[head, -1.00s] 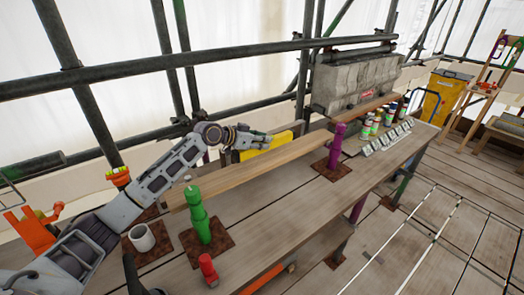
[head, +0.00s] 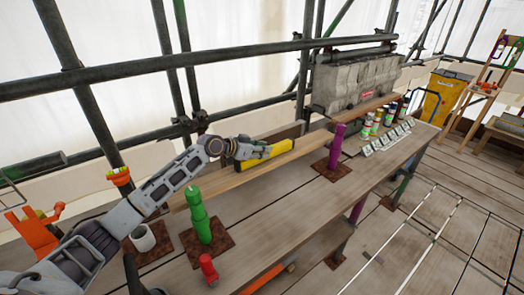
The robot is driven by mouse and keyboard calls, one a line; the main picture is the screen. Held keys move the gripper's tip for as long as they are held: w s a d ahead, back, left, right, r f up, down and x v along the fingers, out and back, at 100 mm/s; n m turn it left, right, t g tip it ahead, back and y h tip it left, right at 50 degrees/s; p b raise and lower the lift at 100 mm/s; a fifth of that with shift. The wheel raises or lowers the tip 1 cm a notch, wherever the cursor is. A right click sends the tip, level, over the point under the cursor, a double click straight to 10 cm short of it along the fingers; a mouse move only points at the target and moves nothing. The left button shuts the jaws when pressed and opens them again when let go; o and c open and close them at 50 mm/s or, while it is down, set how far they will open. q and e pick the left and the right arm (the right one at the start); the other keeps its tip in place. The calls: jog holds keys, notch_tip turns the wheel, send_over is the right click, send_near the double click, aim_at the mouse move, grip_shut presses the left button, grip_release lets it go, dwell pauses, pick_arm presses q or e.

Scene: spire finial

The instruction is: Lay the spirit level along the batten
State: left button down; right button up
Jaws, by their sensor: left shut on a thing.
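The yellow spirit level (head: 266,153) is held at its left part by my left gripper (head: 243,148), which is shut on it. The wooden batten (head: 222,186) is a long plank running from near the green post (head: 200,213) to near the purple post (head: 337,147). The level lies over the batten's far right half, roughly lined up with it. I cannot tell whether it touches the batten or hangs just above. My right gripper is not in view.
A white mug (head: 143,237) stands beside my left arm. A red object (head: 208,268) is at the bench's front edge. Several cans (head: 376,124) and tilted cards (head: 388,137) stand at the right, before a grey stone block (head: 352,80). Scaffold poles run behind.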

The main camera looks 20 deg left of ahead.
pick_arm(q)
jog(key=c, duration=1.2)
grip_release()
jog(key=shift+o, duration=0.2)
jog(key=shift+s+a, duration=0.1)
jog(key=shift+s+a+r, duration=0.15)
jog(key=shift+s+a, duration=0.05)
jog(key=shift+s, duration=0.05)
jog(key=shift+s+a+r, duration=0.3)
jog(key=shift+s+a, duration=0.15)
jog(key=shift+s, duration=0.05)
jog(key=v, duration=0.3)
jog(key=shift+s+a, duration=0.1)
jog(key=shift+s, duration=0.05)
jog(key=shift+b+v, duration=0.35)
jog(key=shift+v, duration=2.7)
jog(key=shift+r, duration=0.15)
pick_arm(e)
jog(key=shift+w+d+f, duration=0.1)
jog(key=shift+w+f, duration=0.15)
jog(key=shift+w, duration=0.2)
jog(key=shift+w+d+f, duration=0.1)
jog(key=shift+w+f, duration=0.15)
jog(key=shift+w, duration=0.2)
